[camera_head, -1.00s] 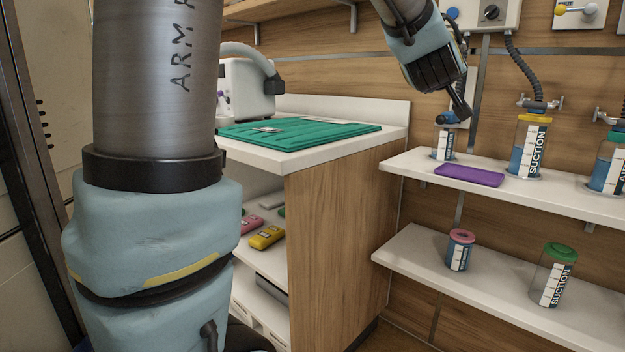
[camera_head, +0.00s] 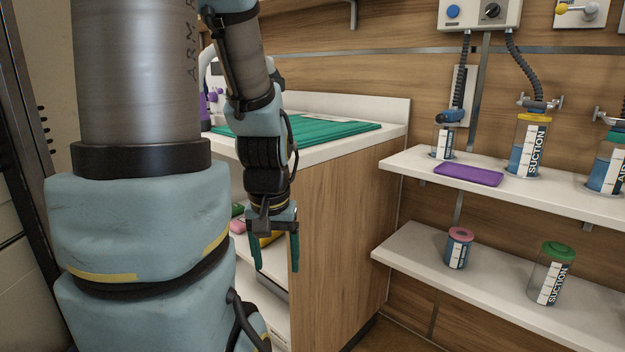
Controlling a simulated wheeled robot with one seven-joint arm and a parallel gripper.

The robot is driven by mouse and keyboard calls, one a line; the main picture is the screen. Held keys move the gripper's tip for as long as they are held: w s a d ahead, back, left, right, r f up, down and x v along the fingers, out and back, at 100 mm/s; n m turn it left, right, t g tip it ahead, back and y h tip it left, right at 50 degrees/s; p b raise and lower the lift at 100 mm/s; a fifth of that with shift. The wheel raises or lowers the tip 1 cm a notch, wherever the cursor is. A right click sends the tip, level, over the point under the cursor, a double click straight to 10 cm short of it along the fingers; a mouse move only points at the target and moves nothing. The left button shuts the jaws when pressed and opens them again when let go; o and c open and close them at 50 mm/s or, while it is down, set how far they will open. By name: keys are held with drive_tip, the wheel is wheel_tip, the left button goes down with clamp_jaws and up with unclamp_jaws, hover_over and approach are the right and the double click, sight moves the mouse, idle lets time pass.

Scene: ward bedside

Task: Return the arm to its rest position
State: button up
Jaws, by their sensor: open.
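My gripper (camera_head: 275,252) hangs pointing down in front of the white-topped cabinet, near the left edge of its wooden side panel. Its two green fingers are spread apart with nothing between them. My forearm comes down from the upper middle of the view, beside my large grey and blue arm link on the left. The gripper and forearm hide part of the cabinet's open shelves and part of the green mat (camera_head: 335,130) on top.
At right, an upper wall shelf (camera_head: 550,197) holds a purple pad (camera_head: 468,174) and suction canisters, one with a yellow lid (camera_head: 530,143). The lower shelf (camera_head: 495,290) holds a pink-lidded jar (camera_head: 459,248) and a green-lidded canister (camera_head: 553,273). The cabinet (camera_head: 345,220) stands close behind my gripper.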

wheel_tip(320, 180, up, 19)
drive_tip(key=p, duration=1.7)
drive_tip(key=shift+w, duration=0.1)
